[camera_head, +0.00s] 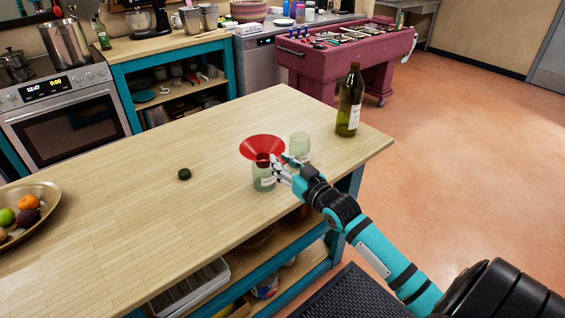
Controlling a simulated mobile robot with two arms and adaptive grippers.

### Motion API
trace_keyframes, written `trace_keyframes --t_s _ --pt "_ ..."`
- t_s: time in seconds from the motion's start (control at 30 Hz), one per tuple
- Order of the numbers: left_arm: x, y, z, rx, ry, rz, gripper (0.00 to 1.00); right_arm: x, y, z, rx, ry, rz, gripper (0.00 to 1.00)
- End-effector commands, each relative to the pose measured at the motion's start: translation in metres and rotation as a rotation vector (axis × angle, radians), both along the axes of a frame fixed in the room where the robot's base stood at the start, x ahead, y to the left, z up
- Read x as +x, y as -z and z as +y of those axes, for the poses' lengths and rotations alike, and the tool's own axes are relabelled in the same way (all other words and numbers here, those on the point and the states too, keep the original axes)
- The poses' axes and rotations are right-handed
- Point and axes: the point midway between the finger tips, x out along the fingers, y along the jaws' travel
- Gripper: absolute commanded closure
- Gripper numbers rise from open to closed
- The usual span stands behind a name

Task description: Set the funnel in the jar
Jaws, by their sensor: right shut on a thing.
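A red funnel (262,146) is upright, its wide mouth facing up, directly over a greenish glass jar (262,184) with a pale label on the wooden table. My right gripper (279,164) is shut on the funnel, reaching it from the right. The funnel's lower part overlaps the jar's mouth in the picture; I cannot tell how far the spout is inside. A second clear glass jar (300,146) stands just behind and to the right. A small dark lid (184,174) lies on the table to the left. My left gripper is not in view.
A dark green bottle (349,104) stands near the table's right end. A brass bowl of fruit (48,196) sits at the left edge. The wooden table (110,205) is mostly clear between the bowl and the lid. Shelves with items lie under the tabletop.

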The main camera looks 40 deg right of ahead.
Motion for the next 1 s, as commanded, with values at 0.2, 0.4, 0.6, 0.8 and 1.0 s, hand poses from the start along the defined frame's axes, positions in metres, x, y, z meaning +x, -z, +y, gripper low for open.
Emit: trace_keyframes --t_s 0.2,0.4,0.6,0.8,1.0 --pt "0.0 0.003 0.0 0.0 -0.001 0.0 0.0 0.0 0.005 0.0 0.0 0.0 -0.001 1.0" --pt "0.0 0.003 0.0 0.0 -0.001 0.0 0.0 0.0 0.005 0.0 0.0 0.0 -0.001 0.67" --pt "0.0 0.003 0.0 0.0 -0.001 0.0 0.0 -0.001 0.006 0.0 0.0 0.0 0.001 0.67" --pt "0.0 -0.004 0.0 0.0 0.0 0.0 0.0 -0.013 0.005 0.0 0.001 0.0 0.003 0.67" --pt "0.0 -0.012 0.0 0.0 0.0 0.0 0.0 -0.029 0.004 -0.001 0.0 0.0 0.002 0.67"
